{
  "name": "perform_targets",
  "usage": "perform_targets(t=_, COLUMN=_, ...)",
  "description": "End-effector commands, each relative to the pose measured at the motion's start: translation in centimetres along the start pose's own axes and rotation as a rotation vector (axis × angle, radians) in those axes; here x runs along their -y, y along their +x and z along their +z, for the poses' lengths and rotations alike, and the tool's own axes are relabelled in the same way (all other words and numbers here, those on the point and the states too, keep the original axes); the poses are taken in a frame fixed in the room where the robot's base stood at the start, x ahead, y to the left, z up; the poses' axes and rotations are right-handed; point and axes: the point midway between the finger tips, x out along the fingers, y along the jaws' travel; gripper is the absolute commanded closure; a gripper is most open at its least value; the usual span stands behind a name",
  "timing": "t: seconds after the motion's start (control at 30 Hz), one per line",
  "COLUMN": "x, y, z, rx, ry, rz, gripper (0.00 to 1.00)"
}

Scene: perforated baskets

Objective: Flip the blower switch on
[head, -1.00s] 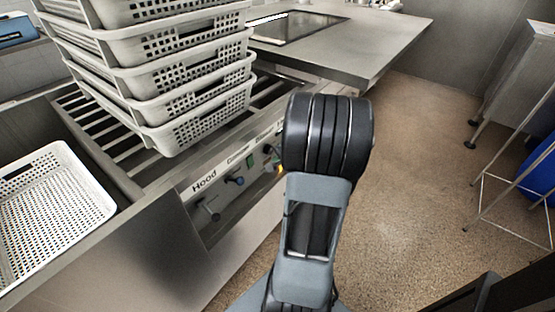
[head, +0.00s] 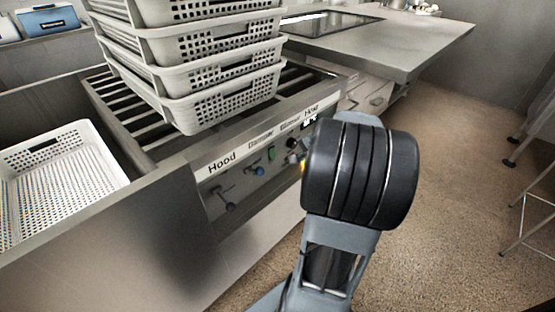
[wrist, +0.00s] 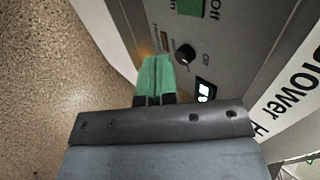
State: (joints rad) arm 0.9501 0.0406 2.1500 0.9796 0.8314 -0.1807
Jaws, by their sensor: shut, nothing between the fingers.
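The control panel (head: 240,185) is a grey front with labels reading Hood, Damper, Blower and a partly hidden last word. A dark control (head: 292,143) sits under the Blower label. In the wrist view, a black-and-white rocker switch (wrist: 205,93) lies beside the Blower label (wrist: 290,95), with a black knob (wrist: 185,54) near it. My gripper (wrist: 156,72) has green fingertips pressed together, empty, close to the panel, left of the rocker and below-left of the knob. I cannot tell whether it touches the panel. My arm hides the gripper in the head view.
A green control (head: 272,153) and a blue knob (head: 258,170) sit on the panel. Stacked perforated baskets (head: 215,90) stand on the rollers above, and another basket (head: 65,175) lies at left. Open floor (head: 440,210) is at right.

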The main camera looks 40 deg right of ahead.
Motion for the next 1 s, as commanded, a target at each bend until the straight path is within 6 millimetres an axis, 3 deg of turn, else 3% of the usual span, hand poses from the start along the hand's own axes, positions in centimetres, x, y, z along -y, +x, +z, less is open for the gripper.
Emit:
perform_targets(t=0.27, x=-0.2, y=1.8, z=0.0, rx=0.003, ry=-0.001, rz=0.001, gripper=1.0)
perform_targets(t=0.73, x=-0.2, y=10.3, z=0.1, rx=0.002, ry=-0.001, rz=0.001, gripper=1.0)
perform_targets(t=1.0, x=1.9, y=12.5, z=0.0, rx=0.001, ry=-0.002, rz=0.0, gripper=1.0)
